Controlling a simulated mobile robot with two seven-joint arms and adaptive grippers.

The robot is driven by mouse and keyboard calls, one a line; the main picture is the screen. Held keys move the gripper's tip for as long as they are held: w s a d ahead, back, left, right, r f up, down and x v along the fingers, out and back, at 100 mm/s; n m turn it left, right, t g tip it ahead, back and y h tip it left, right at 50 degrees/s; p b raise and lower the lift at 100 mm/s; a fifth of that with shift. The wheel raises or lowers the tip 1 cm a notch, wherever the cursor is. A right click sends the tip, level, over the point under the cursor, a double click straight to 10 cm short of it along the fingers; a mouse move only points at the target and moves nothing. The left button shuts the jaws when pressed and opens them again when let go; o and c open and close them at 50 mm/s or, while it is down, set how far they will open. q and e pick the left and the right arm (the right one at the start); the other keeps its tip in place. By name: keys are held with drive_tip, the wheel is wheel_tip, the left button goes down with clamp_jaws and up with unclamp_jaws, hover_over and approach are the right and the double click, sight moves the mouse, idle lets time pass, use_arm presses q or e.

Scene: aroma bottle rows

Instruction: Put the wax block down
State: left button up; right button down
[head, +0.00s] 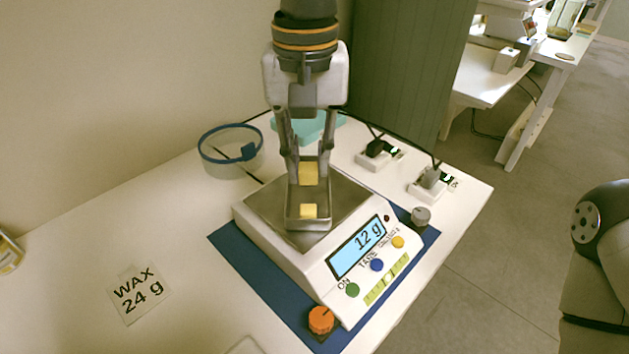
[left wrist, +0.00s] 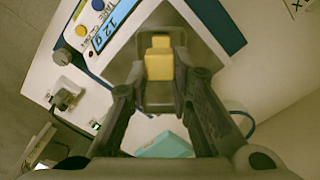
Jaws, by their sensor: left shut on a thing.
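My left gripper (head: 308,172) points down over the scale (head: 290,240) and is shut on a yellow wax block (head: 309,174). The held block shows between the fingers in the left wrist view (left wrist: 159,67). A second yellow block (head: 308,212) lies in the small metal tray (head: 306,226) on the scale's pan, nearer the display; it also shows just beyond the held one in the left wrist view (left wrist: 161,41). The held block is over the tray's far part; I cannot tell whether it touches the tray floor. The display (head: 358,248) reads 12 g. My right gripper is out of view.
A card (head: 139,293) reading "WAX 24 g" lies left of the blue mat (head: 262,290). A clear round container with a blue band (head: 230,150) and a teal item (head: 320,127) stand behind. Two dark plugs sit in white holders (head: 428,184) at right. The table's left front is mostly clear.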

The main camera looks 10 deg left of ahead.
use_arm(q)
hover_over(309, 198)
drive_tip(key=f, duration=0.5)
drive_tip(key=shift+s+b, duration=0.2)
drive_tip(key=shift+b, duration=0.1)
drive_tip(key=shift+w+f, duration=0.15)
drive_tip(key=shift+f, duration=0.75)
drive_tip(key=shift+w+f, duration=0.1)
drive_tip(key=shift+f, duration=0.75)
drive_tip(key=shift+f, duration=0.1)
drive_tip(key=o, duration=0.5)
drive_tip(key=shift+o, duration=0.2)
wheel_tip(309, 198, up, 12)
